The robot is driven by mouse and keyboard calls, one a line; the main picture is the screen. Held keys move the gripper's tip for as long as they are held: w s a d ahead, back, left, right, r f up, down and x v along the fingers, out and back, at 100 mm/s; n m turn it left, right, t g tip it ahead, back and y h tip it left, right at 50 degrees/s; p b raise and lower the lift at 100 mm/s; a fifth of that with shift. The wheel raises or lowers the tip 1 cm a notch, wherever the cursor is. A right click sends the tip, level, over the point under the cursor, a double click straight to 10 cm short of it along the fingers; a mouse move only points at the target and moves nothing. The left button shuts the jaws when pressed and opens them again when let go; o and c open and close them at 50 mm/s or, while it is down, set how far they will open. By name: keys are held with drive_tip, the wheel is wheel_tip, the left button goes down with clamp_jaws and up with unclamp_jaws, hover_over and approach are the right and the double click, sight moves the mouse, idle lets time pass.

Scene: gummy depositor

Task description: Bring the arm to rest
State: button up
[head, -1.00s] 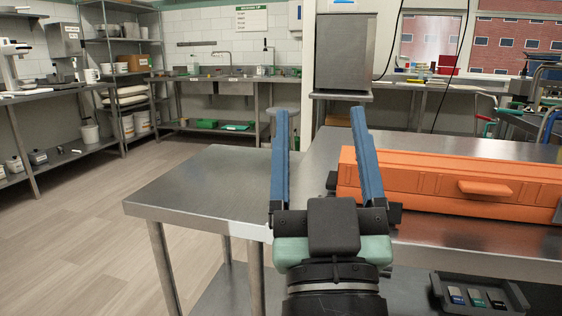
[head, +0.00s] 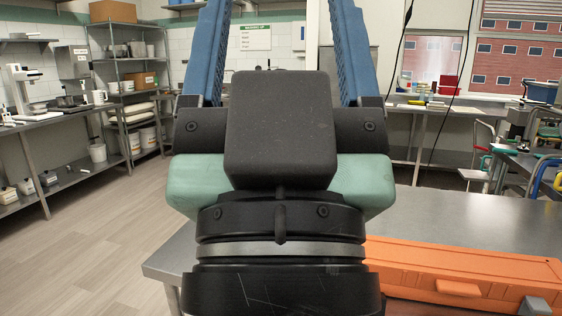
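My gripper (head: 283,25) is large in the middle of the head view, close to the camera and pointing up. Its two blue fingers stand wide apart with nothing between them. The fingertips are cut off by the top edge of the picture. The dark wrist and pale green housing fill the centre and hide much of the steel table (head: 480,212) behind. An orange case (head: 490,272) lies on that table at the lower right, apart from the gripper.
A steel bench (head: 50,133) with equipment runs along the left wall, next to a shelf rack (head: 118,78). The wood floor (head: 100,235) at the left is open. Chairs and another table (head: 530,165) stand at the far right.

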wheel_tip(320, 180, up, 15)
drive_tip(key=p, duration=1.2)
drive_tip(key=shift+p, duration=0.4)
